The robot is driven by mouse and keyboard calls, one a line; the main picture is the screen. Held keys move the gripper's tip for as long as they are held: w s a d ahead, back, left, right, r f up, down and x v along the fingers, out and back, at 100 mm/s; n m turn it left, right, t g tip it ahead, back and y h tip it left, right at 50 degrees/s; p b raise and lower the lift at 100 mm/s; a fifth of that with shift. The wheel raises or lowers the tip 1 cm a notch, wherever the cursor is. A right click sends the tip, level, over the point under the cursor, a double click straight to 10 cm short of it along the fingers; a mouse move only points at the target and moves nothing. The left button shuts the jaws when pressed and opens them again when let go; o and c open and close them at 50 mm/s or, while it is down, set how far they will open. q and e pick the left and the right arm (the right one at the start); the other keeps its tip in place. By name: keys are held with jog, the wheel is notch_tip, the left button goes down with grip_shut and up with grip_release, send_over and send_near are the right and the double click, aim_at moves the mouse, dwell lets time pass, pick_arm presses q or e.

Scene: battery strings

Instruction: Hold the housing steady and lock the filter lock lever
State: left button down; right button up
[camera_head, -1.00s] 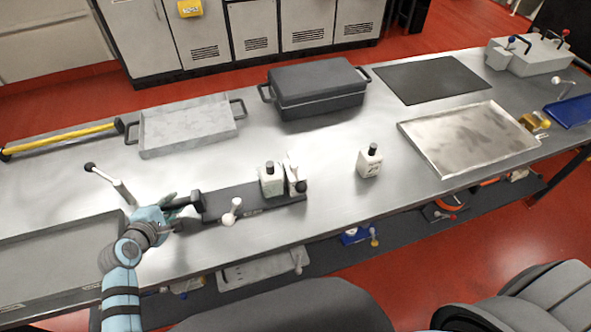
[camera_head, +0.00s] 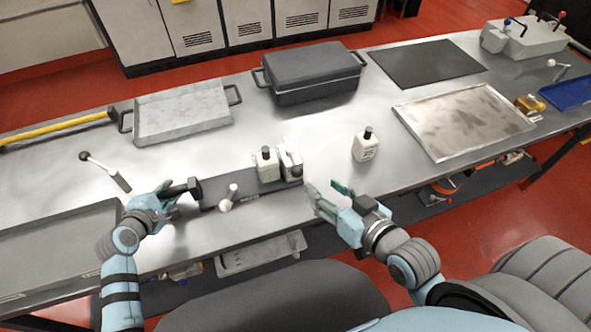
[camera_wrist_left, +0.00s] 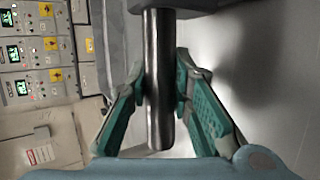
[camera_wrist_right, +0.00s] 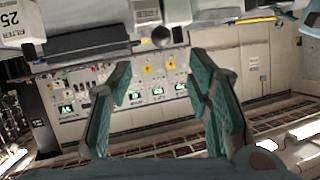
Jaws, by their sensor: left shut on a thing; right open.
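A small lever with a dark knob (camera_head: 297,171) sits at the right block. My left gripper (camera_head: 172,198) is shut on the bar handle at the housing's left end; the dark cylinder (camera_wrist_left: 158,85) shows between its fingers in the left wrist view. My right gripper (camera_head: 326,196) is open and empty, just right of the housing, apart from the lever. In the right wrist view a block labelled FILTER (camera_wrist_right: 18,22) shows top left.
A white-knobbed lever (camera_head: 228,200) stands at the housing's front. A metal tray (camera_head: 400,108) lies right; a dark lidded box (camera_head: 312,75) stands behind. Bare table lies between.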

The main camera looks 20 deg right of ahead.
aim_at(301, 174)
jog(key=x, duration=1.2)
jog(key=shift+s+a+f, duration=0.1)
jog(key=shift+s+f, duration=0.1)
jog(key=shift+f, duration=0.2)
grip_shut()
